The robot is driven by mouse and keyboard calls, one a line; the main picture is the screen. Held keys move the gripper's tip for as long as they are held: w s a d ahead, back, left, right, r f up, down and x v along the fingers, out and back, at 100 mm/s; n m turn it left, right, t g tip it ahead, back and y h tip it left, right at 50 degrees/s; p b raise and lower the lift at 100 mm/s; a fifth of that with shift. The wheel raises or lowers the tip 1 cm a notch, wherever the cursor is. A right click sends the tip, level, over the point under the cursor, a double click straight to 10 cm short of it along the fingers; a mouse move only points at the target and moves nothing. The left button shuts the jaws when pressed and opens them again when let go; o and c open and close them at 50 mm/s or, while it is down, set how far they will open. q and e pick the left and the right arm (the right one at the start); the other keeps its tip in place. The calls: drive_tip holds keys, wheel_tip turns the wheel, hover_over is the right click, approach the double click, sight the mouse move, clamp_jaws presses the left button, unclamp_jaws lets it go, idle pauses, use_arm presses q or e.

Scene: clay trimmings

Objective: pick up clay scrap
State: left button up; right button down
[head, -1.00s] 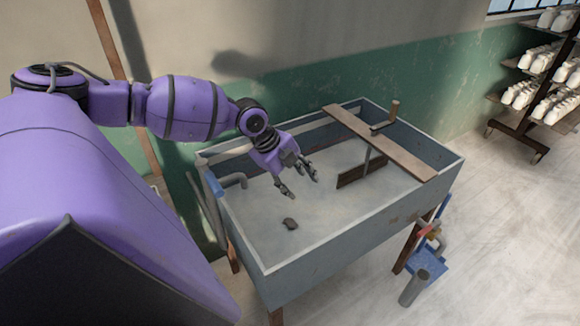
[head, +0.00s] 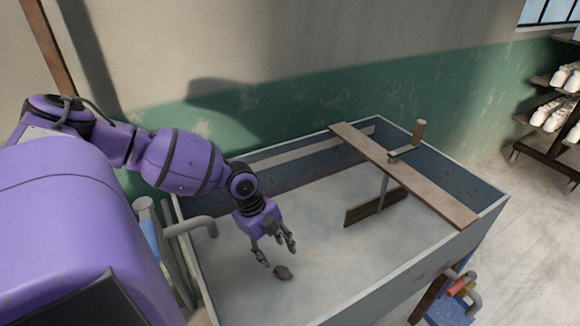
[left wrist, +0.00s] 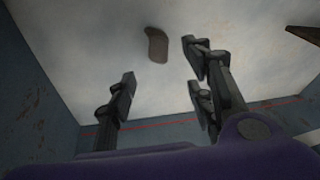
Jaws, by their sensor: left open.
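The clay scrap is a small grey-brown lump (head: 283,272) lying on the pale floor of a blue-grey trough (head: 222,290). It also shows in the left wrist view (left wrist: 157,45), beyond the fingertips and between their lines. My left gripper (head: 275,252) is open and empty, pointing down inside the trough, just above and beside the lump. In the left wrist view its fingers (left wrist: 158,72) stand well apart, with nothing between them. I cannot tell the exact gap to the lump. My right gripper is not in view.
A wooden plank (head: 400,172) lies across the trough, with a handled paddle (head: 376,207) hanging below it. A grey pipe (head: 190,227) bends over the left rim. Shelves of white pieces (head: 556,112) stand at the far right. The trough floor around the lump is clear.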

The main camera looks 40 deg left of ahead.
sight(281, 271)
use_arm(q)
drive_tip(key=x, duration=0.3)
drive_tip(key=shift+a+f, duration=0.25)
drive_tip(key=shift+d+f, duration=0.1)
drive_tip(key=shift+f, duration=0.2)
drive_tip(key=x, duration=0.5)
drive_tip(key=shift+s+b, duration=0.1)
drive_tip(key=shift+b, duration=0.25)
clamp_jaws()
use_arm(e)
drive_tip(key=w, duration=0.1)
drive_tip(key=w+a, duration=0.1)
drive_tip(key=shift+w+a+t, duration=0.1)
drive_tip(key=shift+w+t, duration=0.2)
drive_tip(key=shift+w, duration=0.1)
